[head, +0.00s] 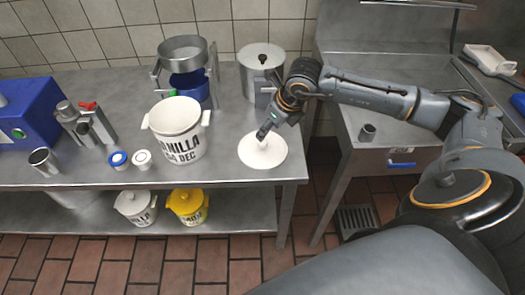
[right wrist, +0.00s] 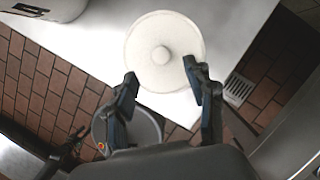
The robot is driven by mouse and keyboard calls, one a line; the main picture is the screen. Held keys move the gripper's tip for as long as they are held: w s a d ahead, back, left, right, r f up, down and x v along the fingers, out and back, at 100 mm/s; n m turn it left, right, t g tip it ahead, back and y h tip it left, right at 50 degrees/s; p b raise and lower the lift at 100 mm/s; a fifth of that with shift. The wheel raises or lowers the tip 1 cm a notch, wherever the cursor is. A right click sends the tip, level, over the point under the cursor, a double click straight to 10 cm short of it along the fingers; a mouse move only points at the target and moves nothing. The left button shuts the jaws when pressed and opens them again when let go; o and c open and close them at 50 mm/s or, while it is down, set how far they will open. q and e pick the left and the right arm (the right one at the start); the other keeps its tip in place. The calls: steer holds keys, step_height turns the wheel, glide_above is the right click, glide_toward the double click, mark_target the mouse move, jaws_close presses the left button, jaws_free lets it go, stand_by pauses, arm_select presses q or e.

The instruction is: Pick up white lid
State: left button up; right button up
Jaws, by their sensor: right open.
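The white lid (head: 268,155) is a flat round disc lying near the front right corner of the steel table in the head view. In the right wrist view the lid (right wrist: 183,38) is seen from above with a round knob (right wrist: 161,55) at its middle. My right gripper (head: 263,135) is over the lid in the head view, and its fingers hide part of it. In the right wrist view my right gripper (right wrist: 160,72) is open, with its two fingers apart and nothing between them. The fingertips appear on either side below the knob. My left gripper is not in view.
An open white vanilla bucket (head: 183,152) stands left of the lid on the steel table (head: 225,172). A lidded metal pot (head: 262,57) stands behind. A white bucket (head: 136,211) and a yellow bucket (head: 187,206) sit on the lower shelf. A gap separates the table from the right counter.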

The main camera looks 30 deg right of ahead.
mark_target(263, 142)
steer(key=shift+b+x, duration=0.3)
steer(key=shift+x, duration=0.9)
steer(key=x, duration=0.1)
steer(key=b+x, duration=0.2)
steer(key=x, duration=0.1)
steer(key=shift+s+f, duration=0.2)
steer(key=shift+s, duration=0.05)
steer(key=shift+w+f, duration=0.3)
steer(key=shift+f, duration=0.1)
steer(key=shift+r, duration=0.1)
steer(key=shift+c, duration=0.2)
steer(key=shift+s, duration=0.1)
steer(key=c, duration=1.1)
